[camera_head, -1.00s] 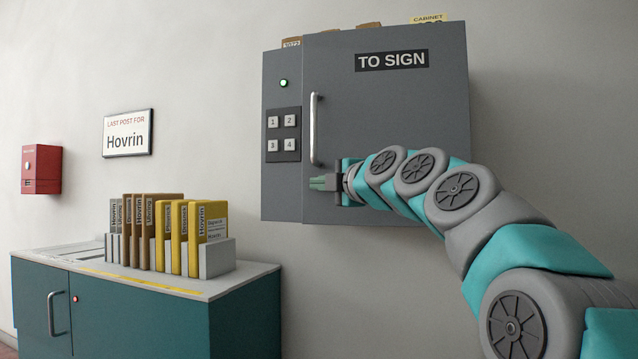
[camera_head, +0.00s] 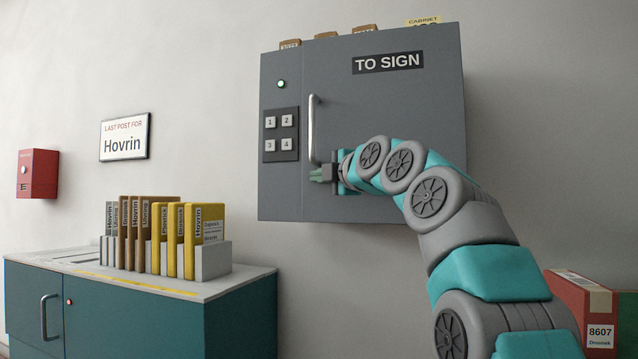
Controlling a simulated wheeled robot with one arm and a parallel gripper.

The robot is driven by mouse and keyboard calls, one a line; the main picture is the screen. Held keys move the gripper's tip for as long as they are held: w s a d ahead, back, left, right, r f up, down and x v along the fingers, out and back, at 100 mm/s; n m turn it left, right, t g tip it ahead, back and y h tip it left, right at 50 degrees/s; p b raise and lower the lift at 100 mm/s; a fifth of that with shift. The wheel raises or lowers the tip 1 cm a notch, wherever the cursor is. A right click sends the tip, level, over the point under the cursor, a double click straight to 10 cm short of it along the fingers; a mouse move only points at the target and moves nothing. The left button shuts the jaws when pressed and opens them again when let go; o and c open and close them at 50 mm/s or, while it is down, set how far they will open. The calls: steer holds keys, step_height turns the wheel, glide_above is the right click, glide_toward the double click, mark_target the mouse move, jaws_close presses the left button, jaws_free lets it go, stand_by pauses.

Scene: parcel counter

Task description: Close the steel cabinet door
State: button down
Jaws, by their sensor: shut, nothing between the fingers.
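The steel cabinet (camera_head: 277,190) is grey and mounted on the wall, with a keypad panel and a lit green lamp at its left. Its door (camera_head: 385,110) carries a "TO SIGN" label and a vertical bar handle (camera_head: 312,130) near its left edge. The door looks flush, or nearly so, with the keypad panel; a small gap cannot be ruled out. My gripper (camera_head: 320,175) is shut and empty, in front of the door's lower left part, just below the handle. Whether it touches the door cannot be told. My arm hides the door's lower right part.
A teal counter (camera_head: 140,320) at lower left bears a rack of brown, grey and yellow files (camera_head: 165,235). A red wall box (camera_head: 38,173) and a "Hovrin" sign (camera_head: 125,137) hang at left. A red parcel (camera_head: 575,295) stands at lower right. Small boxes lie on the cabinet.

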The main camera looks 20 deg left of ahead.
steer(key=shift+w+f+b, duration=0.15)
steer(key=shift+b, duration=0.15)
steer(key=shift+w+a+f+m+t+h, duration=0.1)
steer(key=shift+w+f+m+t+h, duration=0.1)
steer(key=shift+w+m+t+h, duration=0.35)
steer(key=shift+w+a+f+m+t+h, duration=0.15)
steer(key=shift+w+f+m+h, duration=0.1)
steer(key=shift+w, duration=0.45)
steer(key=shift+d+f, duration=0.1)
steer(key=shift+d, duration=0.05)
steer(key=shift+s+f+b, duration=0.1)
steer(key=shift+s+b, duration=0.2)
steer(key=shift+s, duration=0.2)
steer(key=s+a+b+v, duration=0.1)
steer(key=a+b+v, duration=0.1)
steer(key=v, duration=1)
steer(key=shift+s+r+b, duration=0.45)
steer(key=shift+b, duration=0.1)
